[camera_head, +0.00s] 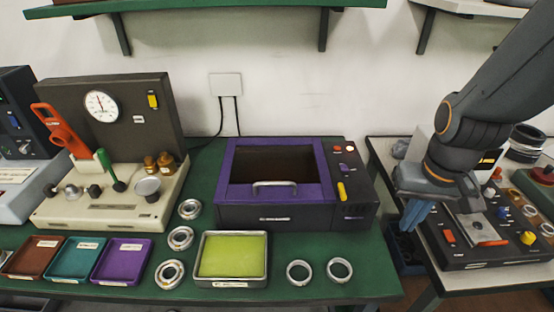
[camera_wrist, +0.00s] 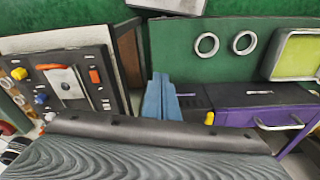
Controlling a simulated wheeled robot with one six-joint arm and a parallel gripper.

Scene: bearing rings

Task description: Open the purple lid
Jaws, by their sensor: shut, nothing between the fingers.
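The purple lid (camera_head: 236,163) lies flat on top of a dark box (camera_head: 290,213) at the back middle of the green table. It frames a dark middle, and I cannot tell whether that is a window or a gap. A silver bar handle (camera_head: 274,184) runs along its front edge. The lid also shows at the right of the wrist view (camera_wrist: 240,118), with its handle (camera_wrist: 280,123). My gripper (camera_head: 412,218), with blue fingers, is shut and empty. It points down to the right of the box, apart from it, near the gap between the tables. Its fingers also show in the wrist view (camera_wrist: 160,98).
Beside the lid, the box has a yellow switch (camera_head: 341,191) and small buttons. A lime tray (camera_head: 232,284) and several metal rings (camera_head: 299,272) lie in front. A control panel (camera_head: 470,245) stands right of my gripper. A gauge station (camera_head: 110,205) stands left. Shelves hang above.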

